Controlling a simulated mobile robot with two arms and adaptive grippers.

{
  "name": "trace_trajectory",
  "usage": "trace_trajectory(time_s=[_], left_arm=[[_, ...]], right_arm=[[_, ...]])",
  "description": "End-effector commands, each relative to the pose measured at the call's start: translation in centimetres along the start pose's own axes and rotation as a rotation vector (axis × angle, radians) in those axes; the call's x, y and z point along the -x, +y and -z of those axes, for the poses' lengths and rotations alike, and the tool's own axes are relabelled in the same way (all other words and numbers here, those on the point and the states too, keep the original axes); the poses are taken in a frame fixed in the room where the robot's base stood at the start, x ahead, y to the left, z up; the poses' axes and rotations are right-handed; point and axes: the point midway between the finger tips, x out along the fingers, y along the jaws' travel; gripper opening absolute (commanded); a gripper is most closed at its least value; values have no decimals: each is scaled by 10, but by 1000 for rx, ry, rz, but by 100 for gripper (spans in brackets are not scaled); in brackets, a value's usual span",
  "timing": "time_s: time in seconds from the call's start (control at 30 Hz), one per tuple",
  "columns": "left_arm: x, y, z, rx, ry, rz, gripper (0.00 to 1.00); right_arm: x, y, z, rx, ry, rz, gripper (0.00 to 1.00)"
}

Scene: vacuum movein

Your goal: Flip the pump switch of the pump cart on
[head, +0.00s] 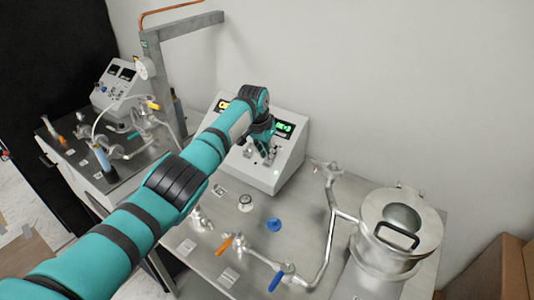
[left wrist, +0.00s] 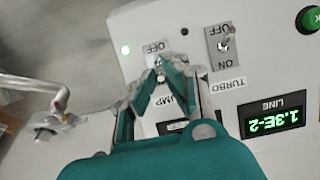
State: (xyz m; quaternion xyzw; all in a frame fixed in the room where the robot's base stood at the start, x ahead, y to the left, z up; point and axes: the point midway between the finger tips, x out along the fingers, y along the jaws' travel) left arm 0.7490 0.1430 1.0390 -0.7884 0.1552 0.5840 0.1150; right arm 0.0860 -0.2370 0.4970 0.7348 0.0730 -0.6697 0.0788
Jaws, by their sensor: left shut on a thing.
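The pump cart's white control box (head: 290,160) stands at the back of the steel cart top. My left gripper (head: 263,152) is at its sloped front panel. In the left wrist view my left gripper (left wrist: 160,68) is shut with its fingertips on the small metal pump switch (left wrist: 158,63). An OFF label (left wrist: 155,47) shows just beyond the tips. The PUMP label (left wrist: 165,108) is partly covered by the fingers, and the pump's ON label is hidden. I cannot tell which way the lever leans. My right gripper is not in view.
The turbo switch (left wrist: 227,40) sits beside the pump switch. A green display (left wrist: 275,118) reads 1.3E-2. Orange (head: 225,243) and blue (head: 275,282) valve handles, steel pipes and a lidded chamber (head: 400,225) stand on the cart. Another instrument cart (head: 85,170) is at left.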

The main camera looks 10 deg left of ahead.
Motion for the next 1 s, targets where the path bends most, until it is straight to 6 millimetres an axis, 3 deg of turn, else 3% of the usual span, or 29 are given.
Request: trace_trajectory(time_s=[0.47, 0.5, 0.67, 1.0], left_arm=[[1, 0, 1, -1, -4, 2, 0], [1, 0, 1, -1, -4, 2, 13], [0, 0, 1, 0, -5, 1, 33], [3, 0, 1, 0, -4, 0, 33]], right_arm=[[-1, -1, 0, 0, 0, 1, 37], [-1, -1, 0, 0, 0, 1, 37], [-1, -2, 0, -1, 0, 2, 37], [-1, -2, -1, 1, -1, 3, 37]])
